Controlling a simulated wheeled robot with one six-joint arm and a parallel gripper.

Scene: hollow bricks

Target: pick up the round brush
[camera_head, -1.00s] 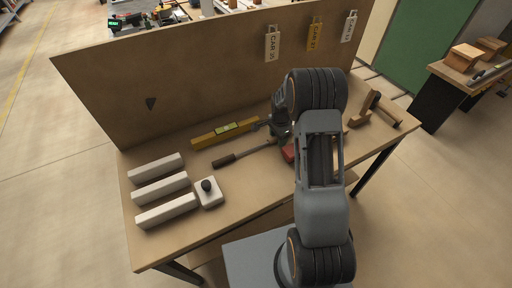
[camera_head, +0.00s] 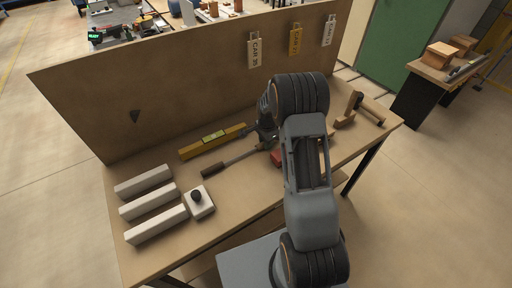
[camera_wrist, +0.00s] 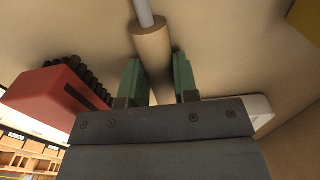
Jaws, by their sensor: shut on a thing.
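The round brush (camera_head: 232,161) lies across the workbench, its dark brown end to the left and a thin shaft running right to my gripper (camera_head: 266,141). In the wrist view, a pale wooden handle with a grey shaft (camera_wrist: 149,40) sits between the two green fingers of my gripper (camera_wrist: 158,80). The fingers are shut on this handle. In the head view my arm and wrist hide the handle end. I cannot tell a gap between the brush and the bench.
A red block brush with dark bristles (camera_wrist: 55,98) is close beside the gripper. A yellow level (camera_head: 196,149) lies behind. Several pale bars (camera_head: 148,201) and a white block with a black knob (camera_head: 199,203) are at left. An upright board (camera_head: 180,90) backs the bench.

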